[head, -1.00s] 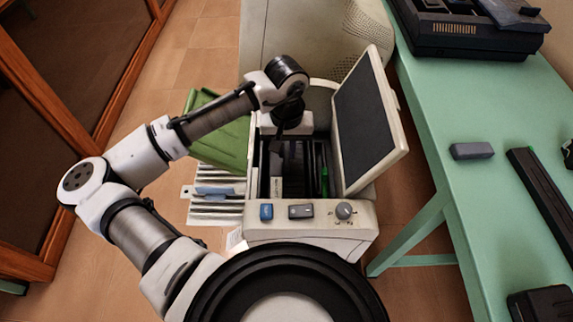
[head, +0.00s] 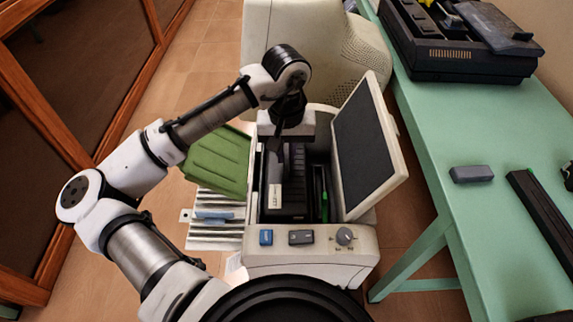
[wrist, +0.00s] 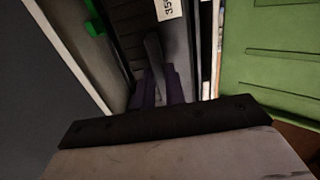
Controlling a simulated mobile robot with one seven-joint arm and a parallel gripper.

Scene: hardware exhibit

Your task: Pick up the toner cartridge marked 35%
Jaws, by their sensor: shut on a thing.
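The black toner cartridge (head: 296,190) is ribbed and has a white label at its near left. In the wrist view the label on the cartridge (wrist: 124,22) reads "35", with the rest cut off. The cartridge is at the open bay of the cream printer (head: 312,257); I cannot tell how much of it is clear of the bay. My gripper (head: 281,158) reaches down from above and is shut on the cartridge. In the wrist view my gripper's fingers (wrist: 158,85) close on a dark raised part of it, partly in shadow.
The printer's raised lid (head: 368,145) stands close on the right of my gripper. A green part (head: 324,195) lies right of the cartridge in the bay. A green folder-like object (head: 218,162) is at the left. A green table (head: 440,165) with dark equipment (head: 450,45) stands right.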

